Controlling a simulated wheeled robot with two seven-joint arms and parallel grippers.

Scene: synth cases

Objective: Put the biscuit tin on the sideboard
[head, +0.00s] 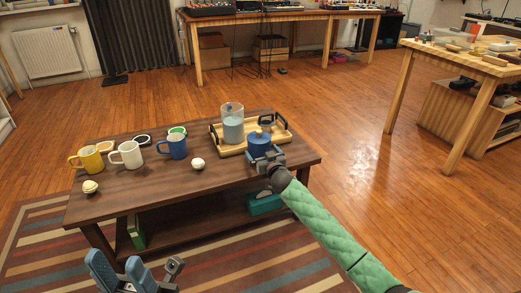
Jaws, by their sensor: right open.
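No piece of furniture is clearly a sideboard.
A glass jug (232,123) stands on the tray beside the blue container. Yellow (87,159), white (127,154) and blue (173,146) mugs and two pale balls (198,164) are on the table. A teal box (265,203) lies on its lower shelf. Wooden floor is free at the right.

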